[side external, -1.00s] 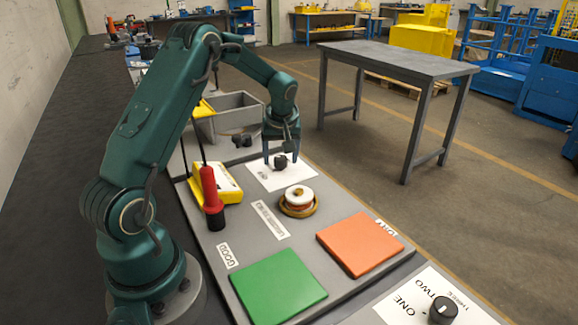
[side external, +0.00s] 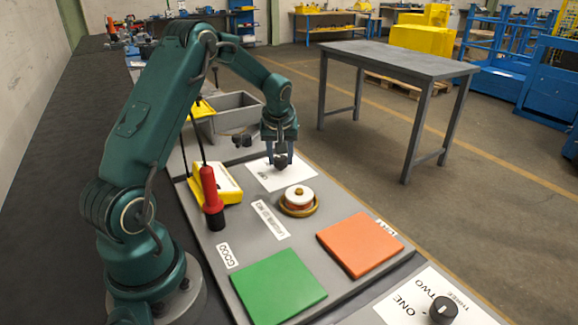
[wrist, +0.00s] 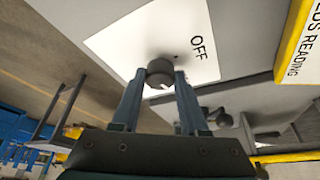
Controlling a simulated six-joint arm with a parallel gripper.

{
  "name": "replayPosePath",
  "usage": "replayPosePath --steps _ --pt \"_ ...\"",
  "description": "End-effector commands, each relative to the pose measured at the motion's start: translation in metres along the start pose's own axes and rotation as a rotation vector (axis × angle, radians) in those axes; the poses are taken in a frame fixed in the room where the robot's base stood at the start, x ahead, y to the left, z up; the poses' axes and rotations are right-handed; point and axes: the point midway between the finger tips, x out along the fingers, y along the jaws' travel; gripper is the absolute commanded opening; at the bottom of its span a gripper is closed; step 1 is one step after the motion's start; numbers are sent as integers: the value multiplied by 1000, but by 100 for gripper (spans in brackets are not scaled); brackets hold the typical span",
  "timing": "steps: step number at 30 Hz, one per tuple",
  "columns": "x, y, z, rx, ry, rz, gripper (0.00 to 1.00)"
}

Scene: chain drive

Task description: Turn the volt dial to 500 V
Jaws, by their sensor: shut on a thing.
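The dial (wrist: 160,70) is a dark round knob with a pale mark, on a white card (wrist: 120,45) printed OFF. No other numbers on the card can be read. In the side view the dial (side external: 280,161) stands on its white card (side external: 262,178) at the far part of the grey board. My gripper (side external: 279,162) points down over it, with one finger on each side of the knob. In the wrist view my gripper (wrist: 160,75) is shut on the knob. The fingers partly hide the dial in the side view.
A yellow meter (side external: 226,184) with a red probe (side external: 210,190) lies left of the card. Another knob (side external: 443,310) sits at front right.

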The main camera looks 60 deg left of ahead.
Motion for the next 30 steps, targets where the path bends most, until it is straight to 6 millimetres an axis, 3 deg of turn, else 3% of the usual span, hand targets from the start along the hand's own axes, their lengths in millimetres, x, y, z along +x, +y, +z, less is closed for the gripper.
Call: replayPosePath --steps 30 --pt "0 -5 -1 786 -5 332 0"
